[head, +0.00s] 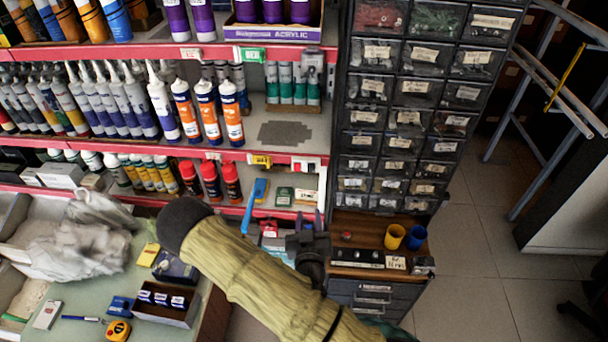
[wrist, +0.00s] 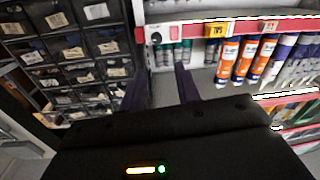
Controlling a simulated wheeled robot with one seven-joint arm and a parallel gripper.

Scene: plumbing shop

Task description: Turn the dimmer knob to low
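The dimmer knob (wrist: 156,37) is a small dark round knob on a white plate at the pink shelf edge. In the head view it is a small dark spot on the white plate (head: 296,167) at the right end of that edge, beside a yellow price tag. My gripper (head: 308,222) is below the plate in the head view, with its fingers pointing up toward the shelf. The wrist view, turned upside down, shows my gripper (wrist: 160,83) with its two fingers apart and nothing between them. The knob is beyond the fingertips, not touched. The knob's setting is too small to read.
A drawer cabinet (head: 412,90) stands right of the shelf. Orange-and-white tubes (head: 207,110) stand on the shelf to the left. Below are a dark cabinet top with yellow and blue cups (head: 395,237) and a cluttered counter (head: 80,290).

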